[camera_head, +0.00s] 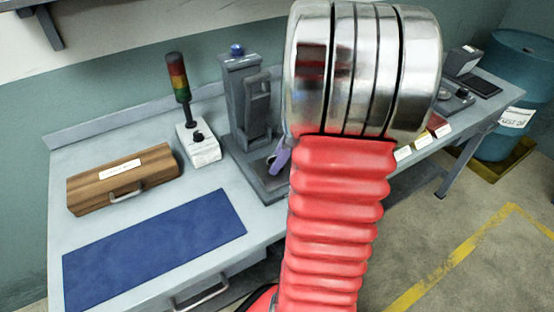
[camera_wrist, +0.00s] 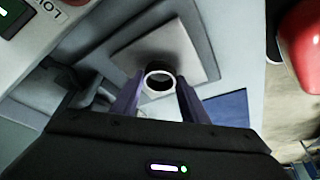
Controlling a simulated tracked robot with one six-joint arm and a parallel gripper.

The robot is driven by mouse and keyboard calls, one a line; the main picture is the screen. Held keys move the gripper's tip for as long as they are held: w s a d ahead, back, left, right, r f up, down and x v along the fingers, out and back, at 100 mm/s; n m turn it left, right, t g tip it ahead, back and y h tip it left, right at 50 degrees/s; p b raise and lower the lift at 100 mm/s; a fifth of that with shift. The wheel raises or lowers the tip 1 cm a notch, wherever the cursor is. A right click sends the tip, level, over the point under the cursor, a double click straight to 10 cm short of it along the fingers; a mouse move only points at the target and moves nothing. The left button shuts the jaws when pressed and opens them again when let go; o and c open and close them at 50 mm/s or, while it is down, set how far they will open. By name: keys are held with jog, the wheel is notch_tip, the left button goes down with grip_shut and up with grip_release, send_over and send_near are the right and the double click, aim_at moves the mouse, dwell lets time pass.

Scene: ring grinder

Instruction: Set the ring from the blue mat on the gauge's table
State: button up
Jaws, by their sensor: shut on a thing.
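A small pale metal ring (camera_wrist: 147,76) with a dark hole is between the fingertips of my gripper (camera_wrist: 159,85) in the wrist view. The two purple fingers are shut on it. Behind the ring is a grey square plate (camera_wrist: 190,55), part of the gauge by its look; the gap between ring and plate cannot be judged. In the head view the grey gauge (camera_head: 240,95) stands on the bench, and a purple finger of my gripper (camera_head: 281,157) shows low beside its column. My arm hides the rest. The blue mat (camera_head: 155,245) is bare; its corner shows in the wrist view (camera_wrist: 228,108).
A wooden case (camera_head: 123,180) and a white box with a signal light (camera_head: 198,143) stand left of the gauge on the bench (camera_head: 225,180). A blue drum (camera_head: 510,90) stands far right. My red arm covers the bench's middle.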

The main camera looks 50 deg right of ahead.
jog(key=shift+f, duration=0.15)
jog(key=o, duration=1.1)
jog(key=shift+o, duration=0.2)
jog(key=v, duration=1.2)
jog(key=shift+s, duration=0.1)
